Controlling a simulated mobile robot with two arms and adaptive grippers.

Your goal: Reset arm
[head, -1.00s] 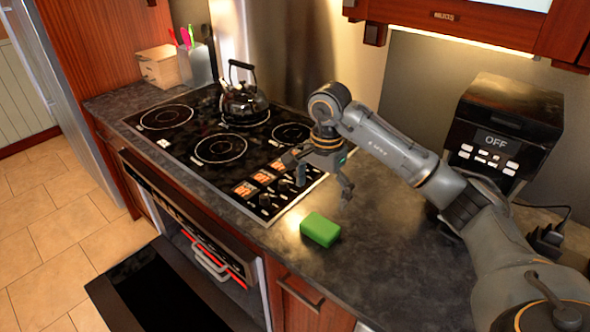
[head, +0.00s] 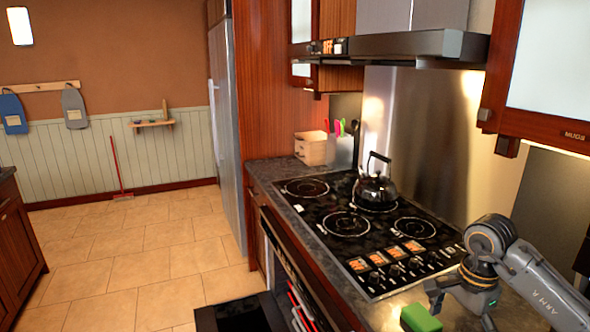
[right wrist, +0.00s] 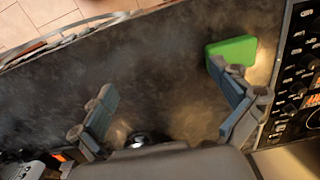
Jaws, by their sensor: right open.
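My right arm comes in from the right edge in the head view. Its gripper (head: 462,300) hangs over the counter just in front of the stove, partly cut off by the bottom edge. In the right wrist view the gripper (right wrist: 168,100) shows its two fingers wide apart with nothing between them. A green block (head: 420,319) lies on the counter beside the gripper. In the right wrist view the block (right wrist: 232,49) is just beyond the right fingertip; I cannot tell whether they touch. My left gripper is in neither view.
The black stove (head: 350,225) carries a dark kettle (head: 375,187). A wooden box (head: 311,148) stands behind it. The oven door (head: 240,314) is open below the counter. A range hood (head: 400,46) and a cabinet (head: 540,90) hang above.

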